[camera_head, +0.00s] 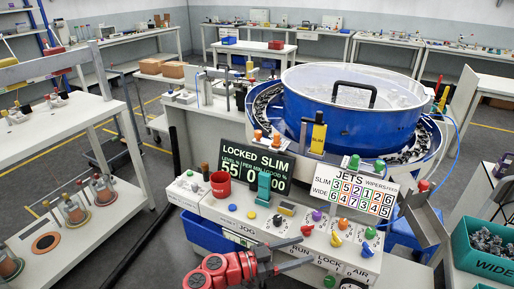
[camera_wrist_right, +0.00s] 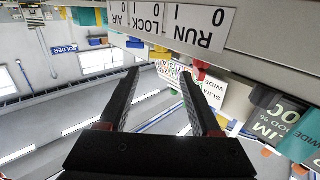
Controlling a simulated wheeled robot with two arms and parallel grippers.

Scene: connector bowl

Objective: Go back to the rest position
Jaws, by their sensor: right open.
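My right gripper (camera_head: 306,250) is low in the middle of the head view, in front of the control panel (camera_head: 240,209). Its red wrist comes up from the bottom edge and its dark fingers point right. In the right wrist view my right gripper (camera_wrist_right: 160,72) shows two black fingers spread apart, with nothing between them. The panel's label strip RUN, LOCK, AIR (camera_wrist_right: 180,22) shows upside down beyond the fingers. My left gripper is in neither view.
The blue bowl feeder (camera_head: 338,120) stands behind the panel. A teal bin (camera_head: 470,262) is at right, a white bench (camera_head: 60,130) at left.

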